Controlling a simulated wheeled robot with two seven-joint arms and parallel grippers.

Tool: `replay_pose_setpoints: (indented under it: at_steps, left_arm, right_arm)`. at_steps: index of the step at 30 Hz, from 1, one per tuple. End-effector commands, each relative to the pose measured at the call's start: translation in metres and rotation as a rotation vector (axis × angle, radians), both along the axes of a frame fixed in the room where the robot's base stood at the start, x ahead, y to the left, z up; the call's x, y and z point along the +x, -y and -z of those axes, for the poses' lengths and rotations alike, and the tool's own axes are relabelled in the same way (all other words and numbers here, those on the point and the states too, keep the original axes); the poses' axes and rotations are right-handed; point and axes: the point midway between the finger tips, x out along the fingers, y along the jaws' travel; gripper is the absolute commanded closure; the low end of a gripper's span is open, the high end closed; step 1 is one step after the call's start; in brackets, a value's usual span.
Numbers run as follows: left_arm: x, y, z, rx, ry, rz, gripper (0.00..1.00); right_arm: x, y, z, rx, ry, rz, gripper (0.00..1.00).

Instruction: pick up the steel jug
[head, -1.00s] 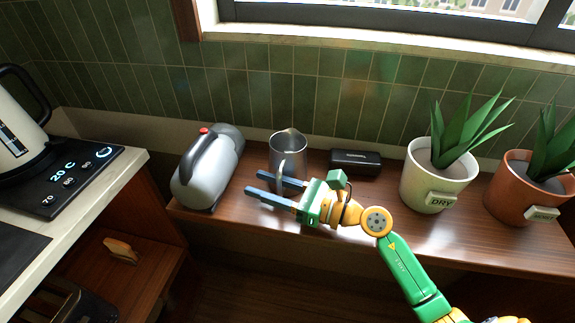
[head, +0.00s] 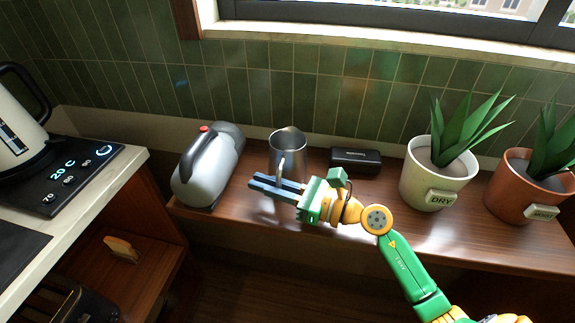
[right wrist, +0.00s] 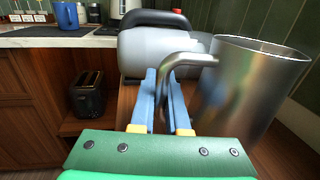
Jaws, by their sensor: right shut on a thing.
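The steel jug (head: 290,152) stands upright on the wooden shelf, between the grey appliance and the black box. Its handle faces the front of the shelf. My right gripper (head: 264,185) reaches in from the right in front of the jug and is shut on the jug's handle. In the right wrist view the jug (right wrist: 245,90) fills the right side, and its handle (right wrist: 180,62) comes down between the two blue fingers (right wrist: 163,95). My left gripper is not in view.
A grey appliance with a black handle (head: 208,170) stands close left of the jug. A black box (head: 356,160) lies to its right, then the DRY plant pot (head: 432,180) and a terracotta pot (head: 525,185). The tiled wall (head: 300,95) is behind. A counter with a kettle (head: 18,125) is left.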

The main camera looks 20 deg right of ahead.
Motion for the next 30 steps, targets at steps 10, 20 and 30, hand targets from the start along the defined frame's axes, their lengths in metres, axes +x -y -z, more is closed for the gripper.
replay_pose_setpoints:
  at_steps: [10, 20, 30]
  left_arm:
    - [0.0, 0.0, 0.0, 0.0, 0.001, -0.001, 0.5]
    - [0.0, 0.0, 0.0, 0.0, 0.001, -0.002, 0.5]
    - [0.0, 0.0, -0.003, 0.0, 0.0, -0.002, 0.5]
  right_arm:
    - [0.0, 0.0, 0.0, 0.0, 0.0, 0.001, 1.0]
    - [0.0, 0.0, -0.001, 0.0, 0.003, 0.001, 1.0]
    - [0.0, 0.0, -0.011, -0.002, 0.005, 0.0, 1.0]
